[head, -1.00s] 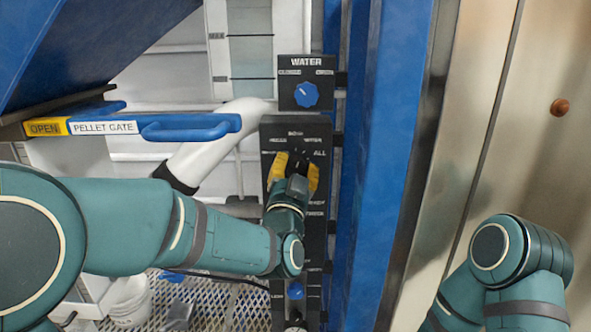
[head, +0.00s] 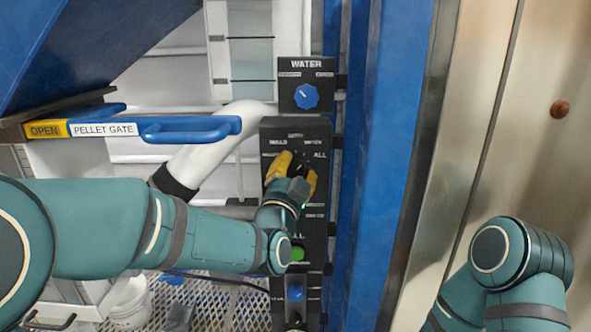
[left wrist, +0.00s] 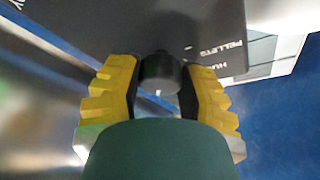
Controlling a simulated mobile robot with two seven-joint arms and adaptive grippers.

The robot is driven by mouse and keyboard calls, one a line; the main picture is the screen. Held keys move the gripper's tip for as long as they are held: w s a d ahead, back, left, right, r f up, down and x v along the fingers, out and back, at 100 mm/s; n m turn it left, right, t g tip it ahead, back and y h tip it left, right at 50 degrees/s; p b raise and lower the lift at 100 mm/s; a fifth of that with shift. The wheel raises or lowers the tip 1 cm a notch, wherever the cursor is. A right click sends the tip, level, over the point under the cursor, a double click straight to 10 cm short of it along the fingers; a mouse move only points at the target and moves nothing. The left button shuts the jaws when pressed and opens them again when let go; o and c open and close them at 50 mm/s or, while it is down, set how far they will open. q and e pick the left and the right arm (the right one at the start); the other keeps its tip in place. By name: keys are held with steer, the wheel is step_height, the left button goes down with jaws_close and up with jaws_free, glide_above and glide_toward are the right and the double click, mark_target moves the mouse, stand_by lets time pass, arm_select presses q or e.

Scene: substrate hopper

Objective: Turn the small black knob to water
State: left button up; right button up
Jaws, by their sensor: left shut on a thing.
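The small black knob (head: 298,165) is on a tall black panel (head: 281,132) in the middle of the head view. Labels surround it; "WATER" seems to stand at its upper right and "ALL" farther right. My left gripper (head: 293,172) is shut on the knob, one yellow finger on each side. In the left wrist view the dark round knob (left wrist: 160,73) sits between the fingers, with "PELLETS" on the panel to its right. Which label the knob points at cannot be told. My right arm shows at lower right, but its gripper is out of view.
Above is a separate box marked WATER with a blue knob (head: 306,96). A green button (head: 298,254) and a blue switch (head: 295,293) are lower on the panel. A blue pellet gate handle (head: 190,129) is at left. A blue post (head: 366,160) stands close on the right.

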arm_select(q)
steer(key=o, duration=1.2)
steer(key=shift+r, duration=0.1)
steer(key=v, duration=1.2)
